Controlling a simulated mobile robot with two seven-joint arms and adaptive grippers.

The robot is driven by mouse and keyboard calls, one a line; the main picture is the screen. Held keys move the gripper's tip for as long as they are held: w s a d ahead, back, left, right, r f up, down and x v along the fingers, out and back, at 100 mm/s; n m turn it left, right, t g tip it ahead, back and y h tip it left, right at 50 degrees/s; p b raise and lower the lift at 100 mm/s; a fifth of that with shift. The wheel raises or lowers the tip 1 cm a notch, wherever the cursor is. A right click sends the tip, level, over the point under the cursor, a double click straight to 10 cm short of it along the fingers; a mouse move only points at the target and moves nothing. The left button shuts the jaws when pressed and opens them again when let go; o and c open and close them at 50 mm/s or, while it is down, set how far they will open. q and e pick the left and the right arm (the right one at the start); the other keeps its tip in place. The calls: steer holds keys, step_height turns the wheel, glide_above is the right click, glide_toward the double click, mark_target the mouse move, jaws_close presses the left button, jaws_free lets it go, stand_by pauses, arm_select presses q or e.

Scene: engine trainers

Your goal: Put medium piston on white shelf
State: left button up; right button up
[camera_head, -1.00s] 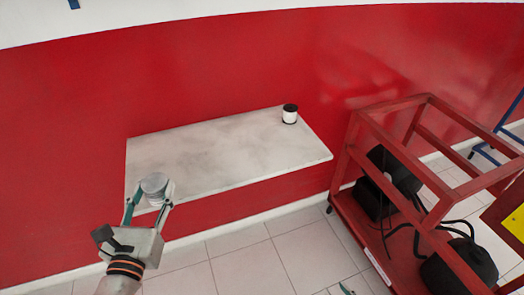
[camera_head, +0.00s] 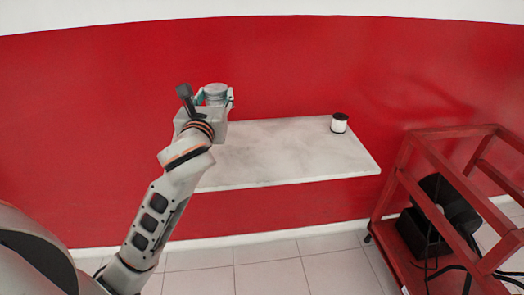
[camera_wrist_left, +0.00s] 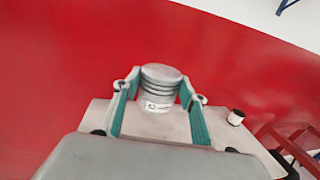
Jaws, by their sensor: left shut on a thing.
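The piston (camera_head: 216,92) is a grey metal cylinder with ring grooves. My left gripper (camera_head: 215,98) is shut on it, and the piston stands upright between the fingers. In the left wrist view the piston (camera_wrist_left: 160,88) shows between the two green-padded fingers (camera_wrist_left: 158,105), with a small label on its side. The white shelf (camera_head: 290,150) is a pale slab on the red wall. The gripper and piston are at the shelf's left back end in the head view; whether the piston touches the shelf is hidden by the gripper body. My right gripper is not in view.
A small black-and-white cylinder (camera_head: 339,123) stands at the shelf's back right; it also shows in the left wrist view (camera_wrist_left: 236,117). The shelf's middle is bare. A red metal cart (camera_head: 400,215) with black parts stands at the right, near the shelf's end.

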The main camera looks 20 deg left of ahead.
arm_select(q)
step_height(320, 180, down, 15)
steer(key=b, duration=0.5)
steer(key=shift+r, duration=0.2)
step_height(320, 180, down, 5)
steer(key=b, duration=0.2)
steer(key=shift+f+b, duration=0.1)
steer(key=shift+b, duration=0.25)
steer(key=shift+f, duration=0.1)
steer(key=o, duration=1.3)
steer(key=shift+o, duration=0.2)
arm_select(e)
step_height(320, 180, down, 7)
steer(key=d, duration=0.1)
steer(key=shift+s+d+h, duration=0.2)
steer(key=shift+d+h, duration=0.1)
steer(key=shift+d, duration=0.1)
